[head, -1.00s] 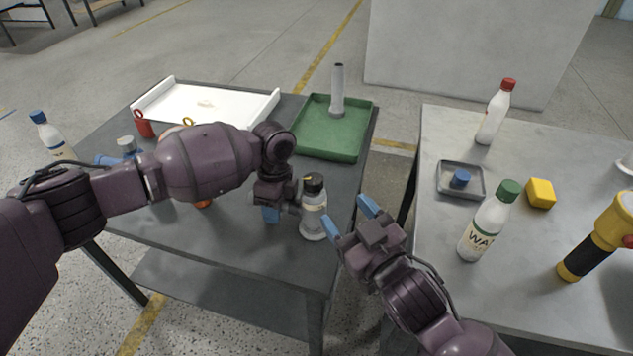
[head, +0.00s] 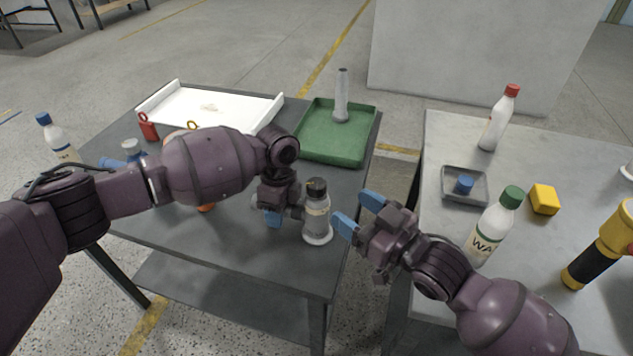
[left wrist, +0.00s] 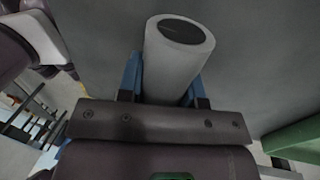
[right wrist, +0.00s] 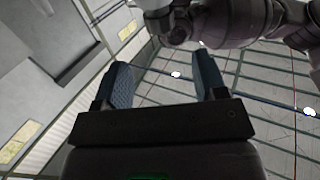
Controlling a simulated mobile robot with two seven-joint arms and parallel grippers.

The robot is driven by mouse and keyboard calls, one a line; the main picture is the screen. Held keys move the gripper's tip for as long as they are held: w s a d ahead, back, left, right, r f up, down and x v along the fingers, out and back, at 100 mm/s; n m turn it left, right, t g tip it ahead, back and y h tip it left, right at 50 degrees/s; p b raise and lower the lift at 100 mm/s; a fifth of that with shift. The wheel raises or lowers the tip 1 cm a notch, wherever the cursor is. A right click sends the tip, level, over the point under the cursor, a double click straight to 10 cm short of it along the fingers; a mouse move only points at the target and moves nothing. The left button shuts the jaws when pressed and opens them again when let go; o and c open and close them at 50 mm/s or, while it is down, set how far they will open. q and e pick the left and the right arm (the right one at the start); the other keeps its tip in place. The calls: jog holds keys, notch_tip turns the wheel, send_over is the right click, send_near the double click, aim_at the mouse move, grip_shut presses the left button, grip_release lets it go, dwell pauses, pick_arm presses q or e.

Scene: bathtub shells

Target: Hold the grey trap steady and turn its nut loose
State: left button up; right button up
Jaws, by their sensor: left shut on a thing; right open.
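The grey trap (head: 316,218) stands upright near the right front corner of the dark left table, with a dark top and a pale ring at its foot. I cannot tell which part is the nut. My left gripper (head: 290,210) is shut on the trap's side. In the left wrist view the trap (left wrist: 178,72) is a pale cylinder with a dark round end, between the blue fingers. My right gripper (head: 357,212) is open and empty, just right of the trap and apart from it. In the right wrist view nothing is between its fingers (right wrist: 163,75).
Behind the trap is a green tray (head: 312,150) with a standing grey pipe (head: 342,95). A white tray (head: 215,105) lies further left. The right table (head: 570,145) holds a green-capped bottle (head: 490,230), a small grey dish (head: 448,187) and a yellow block (head: 544,199). A gap separates the tables.

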aim_at(323, 189)
jog(key=x, duration=0.9)
jog(key=shift+w+a, duration=0.25)
jog(key=c, duration=0.9)
